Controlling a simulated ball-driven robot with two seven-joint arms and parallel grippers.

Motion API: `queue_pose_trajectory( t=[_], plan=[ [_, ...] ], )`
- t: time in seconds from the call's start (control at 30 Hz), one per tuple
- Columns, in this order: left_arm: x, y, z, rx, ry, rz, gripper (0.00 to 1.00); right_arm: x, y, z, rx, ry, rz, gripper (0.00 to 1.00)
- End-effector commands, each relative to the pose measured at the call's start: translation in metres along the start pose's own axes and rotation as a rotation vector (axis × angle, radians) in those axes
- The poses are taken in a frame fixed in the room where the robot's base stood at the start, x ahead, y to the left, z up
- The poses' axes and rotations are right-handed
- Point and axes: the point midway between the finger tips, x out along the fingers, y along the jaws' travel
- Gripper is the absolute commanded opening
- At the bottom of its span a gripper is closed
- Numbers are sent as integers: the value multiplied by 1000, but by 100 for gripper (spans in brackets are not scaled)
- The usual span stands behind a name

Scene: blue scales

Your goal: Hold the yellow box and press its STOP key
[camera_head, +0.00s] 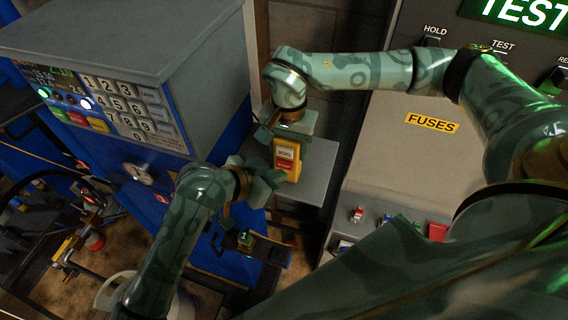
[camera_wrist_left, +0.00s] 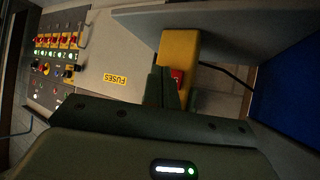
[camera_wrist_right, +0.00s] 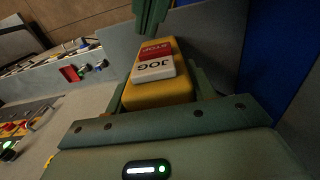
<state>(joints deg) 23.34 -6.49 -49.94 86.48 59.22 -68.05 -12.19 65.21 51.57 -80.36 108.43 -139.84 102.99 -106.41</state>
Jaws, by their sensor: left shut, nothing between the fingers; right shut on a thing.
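The yellow box (camera_head: 277,157) carries a white JOG key (camera_wrist_right: 153,69) and a red STOP key (camera_wrist_right: 156,49). My right gripper (camera_head: 287,138) is shut on the box's sides, with a finger along each side in the right wrist view. My left gripper (camera_head: 279,181) is shut and empty at the box's STOP end. In the left wrist view its fingertips (camera_wrist_left: 165,82) are beside the red key and partly hide it. In the right wrist view they are just past the STOP key's far edge; I cannot tell whether they touch it.
A grey shelf (camera_head: 319,172) lies behind the box, against the blue scales cabinet (camera_head: 226,112) with its keypad. A grey console with a FUSES label (camera_head: 432,124) stands at the right. A dark cable (camera_wrist_left: 222,72) runs from the box.

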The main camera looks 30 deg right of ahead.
Motion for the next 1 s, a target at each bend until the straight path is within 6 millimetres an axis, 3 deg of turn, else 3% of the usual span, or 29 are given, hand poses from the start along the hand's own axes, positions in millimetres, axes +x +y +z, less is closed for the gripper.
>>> queue_pose_trajectory(
  t=[0.43, 1.0],
  plan=[
    [-5, 3, 4, 0, -1, 0, 0, 0, 0, 0, 0, 1, -1, 23],
    [-37, 27, 27, -1, 0, 0, 0, 0, 0, 0, 0, 1, -1, 23]
  ],
)
